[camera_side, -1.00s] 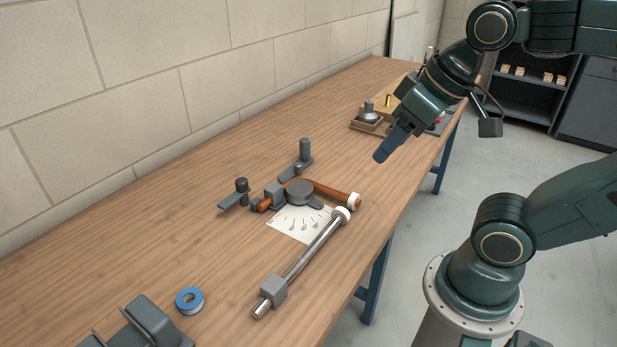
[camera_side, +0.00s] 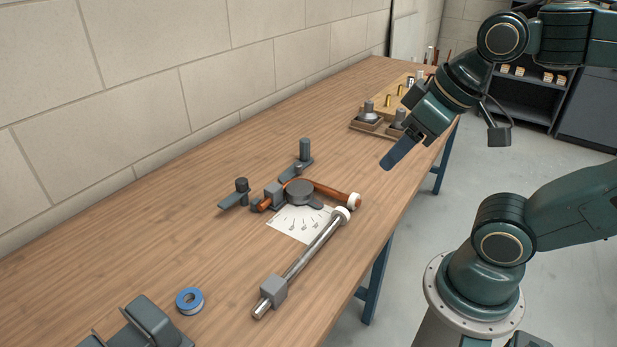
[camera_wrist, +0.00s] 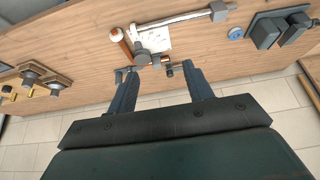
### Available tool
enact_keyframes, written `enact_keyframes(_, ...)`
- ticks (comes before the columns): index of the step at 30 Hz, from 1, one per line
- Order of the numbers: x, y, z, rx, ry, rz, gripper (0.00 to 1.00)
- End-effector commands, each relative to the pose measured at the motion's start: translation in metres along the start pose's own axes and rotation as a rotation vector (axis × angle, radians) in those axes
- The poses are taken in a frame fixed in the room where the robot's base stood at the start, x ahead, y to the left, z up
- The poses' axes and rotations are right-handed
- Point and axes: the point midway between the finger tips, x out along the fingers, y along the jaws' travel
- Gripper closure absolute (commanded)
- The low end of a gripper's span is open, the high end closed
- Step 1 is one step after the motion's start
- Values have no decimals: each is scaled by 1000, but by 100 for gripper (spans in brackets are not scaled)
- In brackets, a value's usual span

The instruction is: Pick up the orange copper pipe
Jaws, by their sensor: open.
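The orange copper pipe (camera_side: 330,190) lies in a bender with a round grey disc (camera_side: 300,192) on the bench, with a white-tipped end at its right. It also shows in the wrist view (camera_wrist: 123,43) at the upper left, beyond my fingers. Part of the pipe is hidden by the disc and a grey block. My gripper (camera_side: 389,161) is held above the bench's right side, well apart from the pipe. In the wrist view, my gripper (camera_wrist: 159,74) has its two fingers spread, with nothing held between them.
A steel lever (camera_side: 312,250) with a grey block lies in front of the bender. A marked white sheet (camera_side: 297,224) is between them. Blue tape (camera_side: 189,301) sits nearer the camera. Wooden fixtures (camera_side: 370,124) stand at the far end. The left bench is mostly clear.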

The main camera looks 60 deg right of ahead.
Motion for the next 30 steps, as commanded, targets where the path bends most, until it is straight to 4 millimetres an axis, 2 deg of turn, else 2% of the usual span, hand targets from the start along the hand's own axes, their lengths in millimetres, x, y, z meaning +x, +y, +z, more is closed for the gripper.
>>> enact_keyframes(11, 0, 0, -1, 3, -1, 0, 44)
enact_keyframes(17, 1, -2, -11, 48, -17, -7, 44)
enact_keyframes(23, 4, -5, -38, 172, -61, -26, 44)
enact_keyframes(30, 18, -6, -82, 383, -137, -49, 44)
